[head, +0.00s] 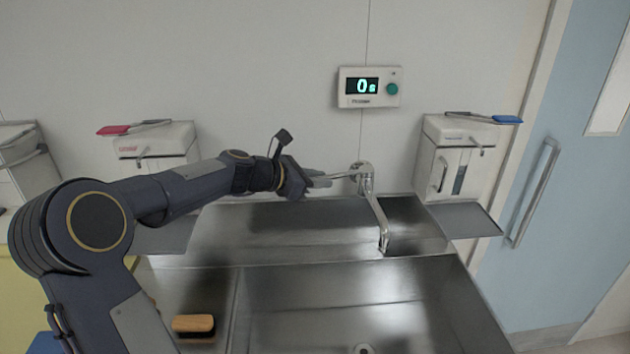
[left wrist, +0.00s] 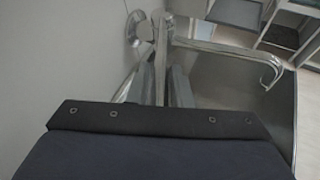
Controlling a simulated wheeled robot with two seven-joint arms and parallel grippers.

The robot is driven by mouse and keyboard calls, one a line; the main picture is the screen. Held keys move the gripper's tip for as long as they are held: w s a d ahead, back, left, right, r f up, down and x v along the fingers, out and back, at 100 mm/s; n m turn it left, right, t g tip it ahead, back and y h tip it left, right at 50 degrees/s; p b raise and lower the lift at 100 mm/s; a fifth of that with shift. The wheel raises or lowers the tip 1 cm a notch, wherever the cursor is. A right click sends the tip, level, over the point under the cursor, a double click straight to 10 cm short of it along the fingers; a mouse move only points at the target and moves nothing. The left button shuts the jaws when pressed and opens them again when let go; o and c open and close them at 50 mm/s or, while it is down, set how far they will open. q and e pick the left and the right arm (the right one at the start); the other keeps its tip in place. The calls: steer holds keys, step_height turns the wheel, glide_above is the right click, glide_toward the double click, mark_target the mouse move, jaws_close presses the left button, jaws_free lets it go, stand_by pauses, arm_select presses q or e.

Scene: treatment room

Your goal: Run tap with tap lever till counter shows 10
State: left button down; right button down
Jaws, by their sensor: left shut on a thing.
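The counter (head: 369,87) on the wall shows 0 followed by a small letter; a round green button is at its right. The chrome tap (head: 375,205) stands at the back of the steel sink, its spout reaching toward the basin. My left gripper (head: 322,180) is at the tap's left side, shut on the tap lever (head: 344,176). The left wrist view shows the fingers (left wrist: 163,88) on either side of the lever, with the tap spout (left wrist: 230,50) to the right. No water is visible under the spout. My right gripper is not in view.
The steel sink (head: 340,275) fills the front. A wood-backed brush (head: 193,324) lies at its left. Wall dispensers stand left (head: 157,150) and right (head: 455,160), each with a steel tray below. A blue door (head: 550,190) is at the right.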

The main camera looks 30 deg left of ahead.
arm_select(q)
steer(key=d+n+y, duration=0.1)
steer(key=s+d+n+t+y, duration=0.1)
steer(key=d+n+y, duration=0.1)
steer(key=d, duration=0.1)
steer(key=shift+s+y, duration=0.35)
steer(key=shift+y, duration=0.05)
steer(key=c, duration=1.5)
jaws_free()
steer(key=shift+o, duration=0.2)
steer(key=shift+a, duration=0.1)
steer(key=v, duration=0.7)
steer(key=shift+s, duration=0.4)
